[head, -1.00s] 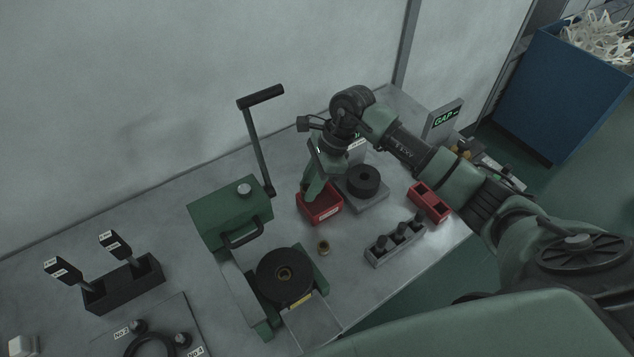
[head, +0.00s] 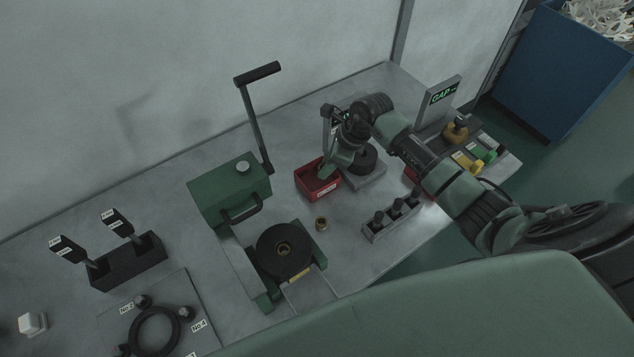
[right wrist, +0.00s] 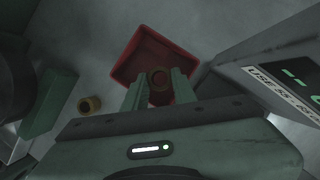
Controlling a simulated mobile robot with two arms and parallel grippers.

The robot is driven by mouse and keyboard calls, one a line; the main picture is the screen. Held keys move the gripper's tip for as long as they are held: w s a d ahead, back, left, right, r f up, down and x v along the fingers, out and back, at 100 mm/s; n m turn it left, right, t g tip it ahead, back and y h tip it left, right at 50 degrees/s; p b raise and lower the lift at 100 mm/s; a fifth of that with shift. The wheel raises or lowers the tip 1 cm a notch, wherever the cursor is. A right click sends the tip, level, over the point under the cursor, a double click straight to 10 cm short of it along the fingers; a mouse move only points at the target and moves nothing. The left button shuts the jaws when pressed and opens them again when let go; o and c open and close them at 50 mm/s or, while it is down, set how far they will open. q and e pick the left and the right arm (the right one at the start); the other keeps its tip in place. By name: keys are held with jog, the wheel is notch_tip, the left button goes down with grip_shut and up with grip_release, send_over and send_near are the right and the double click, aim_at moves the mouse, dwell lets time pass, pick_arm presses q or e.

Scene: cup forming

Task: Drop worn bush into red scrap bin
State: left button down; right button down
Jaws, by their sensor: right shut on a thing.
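The red scrap bin (head: 304,187) stands on the bench right of the green press, and it also shows in the right wrist view (right wrist: 122,70). My right gripper (head: 328,172) is at the bin's right part with its fingers over the opening. In the right wrist view, its two fingers (right wrist: 158,90) are shut on a dark brownish ring, the worn bush (right wrist: 158,76), seen against the bin's inside. The head view hides the bush. A brass bush (head: 321,225) stands apart on the bench in front of the bin; it also shows in the right wrist view (right wrist: 89,104). My left gripper is not in view.
The green press (head: 230,190) with its raised lever stands left of the bin. A grey plate with a black round part (head: 366,160) is close on the right. A grey pin rack (head: 392,220) stands in front. The GAP display (head: 443,94) stands behind my arm.

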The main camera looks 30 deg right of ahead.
jog(key=c, duration=1.1)
grip_release()
jog(key=shift+o, duration=0.2)
jog(key=b+v, duration=0.2)
jog(key=v, duration=0.5)
jog(key=shift+s+r, duration=0.15)
jog(key=shift+r, duration=0.15)
jog(key=shift+d, duration=0.15)
